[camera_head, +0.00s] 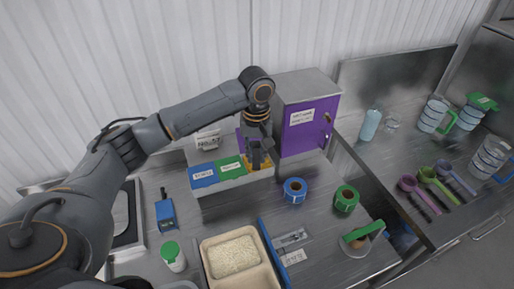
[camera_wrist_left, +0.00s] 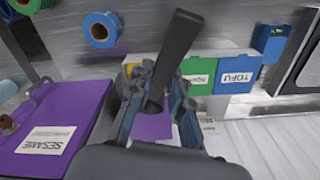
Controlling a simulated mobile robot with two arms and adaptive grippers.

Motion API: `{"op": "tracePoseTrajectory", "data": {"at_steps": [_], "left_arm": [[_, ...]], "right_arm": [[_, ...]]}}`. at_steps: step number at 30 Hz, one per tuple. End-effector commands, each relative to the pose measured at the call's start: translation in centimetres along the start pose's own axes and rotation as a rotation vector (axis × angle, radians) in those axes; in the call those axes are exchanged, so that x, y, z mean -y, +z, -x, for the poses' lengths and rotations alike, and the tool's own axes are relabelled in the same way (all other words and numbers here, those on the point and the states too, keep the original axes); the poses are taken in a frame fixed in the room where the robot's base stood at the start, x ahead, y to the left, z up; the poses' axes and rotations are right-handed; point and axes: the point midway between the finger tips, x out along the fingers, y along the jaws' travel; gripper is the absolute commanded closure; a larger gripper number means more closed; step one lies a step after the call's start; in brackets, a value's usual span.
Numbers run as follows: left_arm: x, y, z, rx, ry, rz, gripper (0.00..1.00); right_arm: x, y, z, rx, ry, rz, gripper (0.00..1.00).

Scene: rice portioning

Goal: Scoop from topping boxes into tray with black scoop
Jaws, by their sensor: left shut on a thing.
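My left gripper (camera_head: 258,158) is over the right end of the topping boxes in the head view. In the left wrist view the gripper (camera_wrist_left: 158,108) is shut on the black scoop (camera_wrist_left: 178,50), whose dark handle sticks up between the fingers. The scoop's bowl is hidden. The topping boxes have a blue lid (camera_head: 203,175) labelled TOFU in the wrist view, a green lid (camera_head: 231,166) and a yellow part (camera_head: 262,167) beneath the gripper. The tan tray (camera_head: 207,246) at the bottom of the head view holds white rice (camera_head: 234,256). My right gripper is not in view.
A purple-fronted cabinet (camera_head: 310,128) stands right of the gripper. Blue (camera_head: 295,190) and green tape rolls (camera_head: 346,198) stand on the steel table. A white bottle with green cap (camera_head: 173,257) is left of the tray. Purple and green scoops (camera_head: 428,177) lie far right.

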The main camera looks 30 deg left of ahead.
Motion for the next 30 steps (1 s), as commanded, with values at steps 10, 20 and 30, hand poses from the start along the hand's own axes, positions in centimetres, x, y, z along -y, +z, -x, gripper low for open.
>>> {"op": "tracePoseTrajectory", "data": {"at_steps": [10,20,30], "left_arm": [[0.0,0.1,-3.6,0.001,-0.002,0.0,1.0],[0.0,0.1,-6.8,0.0,-0.001,0.0,1.0],[-0.1,-1.3,-7.7,-0.001,0.001,0.0,1.0]], "right_arm": [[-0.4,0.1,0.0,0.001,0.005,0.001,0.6],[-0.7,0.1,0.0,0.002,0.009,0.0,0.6],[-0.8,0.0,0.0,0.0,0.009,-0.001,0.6]]}}
